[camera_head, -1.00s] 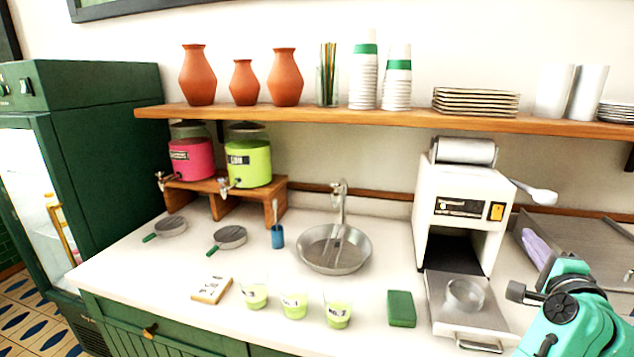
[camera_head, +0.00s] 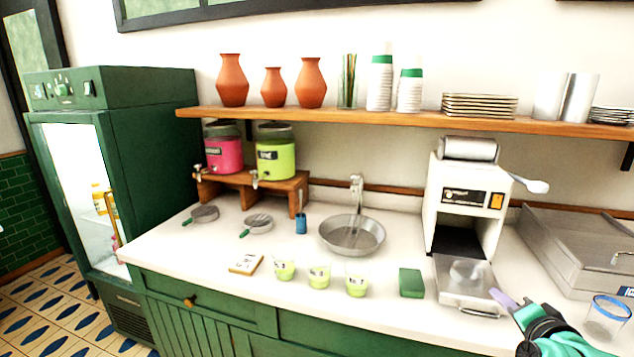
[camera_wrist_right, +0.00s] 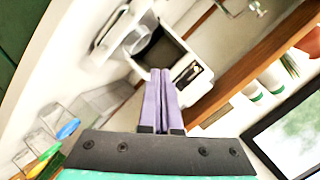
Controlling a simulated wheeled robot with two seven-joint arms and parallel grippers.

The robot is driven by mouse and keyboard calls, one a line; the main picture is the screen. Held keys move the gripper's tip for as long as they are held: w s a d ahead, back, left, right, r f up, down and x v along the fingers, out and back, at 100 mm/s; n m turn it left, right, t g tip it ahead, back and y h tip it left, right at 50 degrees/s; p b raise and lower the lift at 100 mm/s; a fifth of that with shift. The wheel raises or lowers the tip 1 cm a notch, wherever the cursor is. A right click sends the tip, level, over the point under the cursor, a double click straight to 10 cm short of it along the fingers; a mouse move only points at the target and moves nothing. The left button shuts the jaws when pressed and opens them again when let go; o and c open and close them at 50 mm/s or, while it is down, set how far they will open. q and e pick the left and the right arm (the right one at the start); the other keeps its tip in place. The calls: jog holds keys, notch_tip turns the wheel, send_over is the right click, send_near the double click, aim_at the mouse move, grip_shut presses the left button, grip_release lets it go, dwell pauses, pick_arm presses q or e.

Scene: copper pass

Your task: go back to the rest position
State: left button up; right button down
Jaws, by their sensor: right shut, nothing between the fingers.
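My right gripper (camera_head: 499,293) is at the bottom right of the head view, a teal and black arm with purple fingers. It is just right of the pulled-out tray (camera_head: 486,303) of the white machine (camera_head: 466,205), by the counter's front edge. In the right wrist view the purple fingers (camera_wrist_right: 160,75) are pressed together with nothing between them, and the machine shows beyond the tips. My left gripper is not in view.
Three cups of green liquid (camera_head: 319,277), a green block (camera_head: 411,283) and a steel basin (camera_head: 352,236) are on the white counter. A clear blue-rimmed glass (camera_head: 606,316) stands right of my right arm. A wooden shelf (camera_head: 420,118) runs above. Tiled floor shows at lower left.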

jog(key=s+a+f+n+g+y, duration=0.1)
jog(key=s+a+f+n+g, duration=0.5)
jog(key=s+f, duration=0.45)
jog(key=s+a+f+n+g+y, duration=0.2)
jog(key=s+a+f+n+g, duration=0.3)
jog(key=s+a+f+n, duration=0.6)
notch_tip(320, 180, down, 25)
jog(key=s+d+m, duration=0.1)
jog(key=d+m, duration=0.1)
jog(key=d, duration=0.1)
jog(key=s+d+f+g, duration=0.2)
jog(key=s+f, duration=1.1)
jog(key=s, duration=0.3)
jog(key=shift+s+d+f+h, duration=0.15)
jog(key=shift+d+f+h, duration=0.05)
jog(key=shift+f+h, duration=0.1)
